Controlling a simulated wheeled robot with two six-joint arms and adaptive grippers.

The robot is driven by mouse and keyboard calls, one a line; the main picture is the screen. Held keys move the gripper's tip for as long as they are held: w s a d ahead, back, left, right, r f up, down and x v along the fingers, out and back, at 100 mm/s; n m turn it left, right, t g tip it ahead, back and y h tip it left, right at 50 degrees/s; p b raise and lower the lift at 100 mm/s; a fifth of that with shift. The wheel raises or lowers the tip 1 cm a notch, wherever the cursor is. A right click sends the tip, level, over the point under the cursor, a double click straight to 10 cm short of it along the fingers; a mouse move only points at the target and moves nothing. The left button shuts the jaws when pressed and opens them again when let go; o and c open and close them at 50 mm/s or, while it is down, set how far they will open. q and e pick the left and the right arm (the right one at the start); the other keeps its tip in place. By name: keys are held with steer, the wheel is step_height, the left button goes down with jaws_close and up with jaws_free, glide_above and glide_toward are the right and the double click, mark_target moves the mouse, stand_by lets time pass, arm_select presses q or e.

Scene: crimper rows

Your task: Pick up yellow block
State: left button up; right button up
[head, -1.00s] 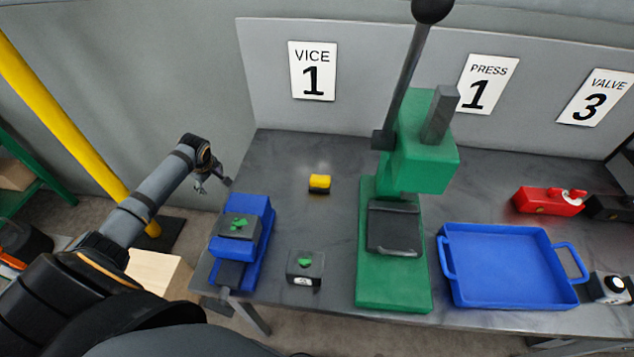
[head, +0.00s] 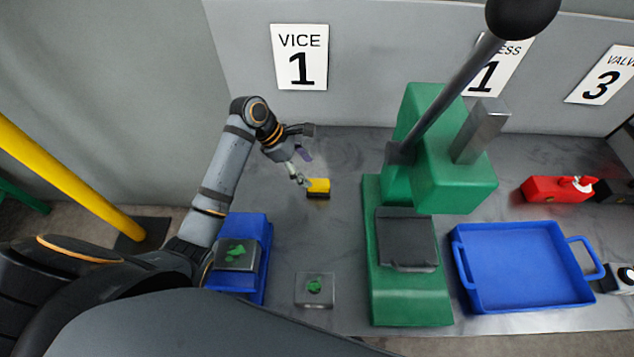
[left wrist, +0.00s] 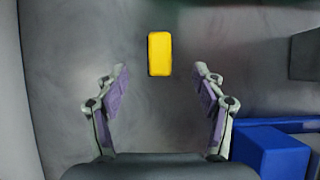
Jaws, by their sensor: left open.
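The yellow block (head: 318,186) lies on the grey workbench, with a dark lower part showing in the head view. In the left wrist view the yellow block (left wrist: 159,54) is ahead of the fingertips, roughly centred between them. My left gripper (head: 302,169) is just left of and above the block in the head view. In the left wrist view my left gripper (left wrist: 161,70) is open, with nothing between its purple-padded fingers. My right gripper is not in view.
A blue vice (head: 257,232) and a grey block with a green mark (head: 314,289) are near the front left. A green press (head: 400,296) stands right of the yellow block. A blue tray (head: 527,303) and red valve (head: 556,189) are farther right. Bench around the block is clear.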

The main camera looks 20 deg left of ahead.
mark_target(317, 182)
arm_select(q)
steer(key=x, duration=0.2)
steer(key=shift+d+f, duration=0.25)
steer(key=shift+f, duration=0.1)
steer(key=shift+w+f, duration=0.1)
steer(key=shift+f, duration=0.2)
steer(key=shift+w+d+f+p, duration=0.1)
steer(key=shift+f+p, duration=0.2)
steer(key=shift+f, duration=0.05)
steer(key=p+x, duration=0.1)
steer(key=x, duration=0.3)
steer(key=shift+f, duration=0.3)
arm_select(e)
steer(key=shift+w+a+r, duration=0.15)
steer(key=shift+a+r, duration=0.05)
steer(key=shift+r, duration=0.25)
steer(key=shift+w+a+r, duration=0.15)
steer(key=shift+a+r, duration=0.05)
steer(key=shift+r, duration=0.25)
arm_select(q)
steer(key=shift+c, duration=0.7)
steer(key=c, duration=1.2)
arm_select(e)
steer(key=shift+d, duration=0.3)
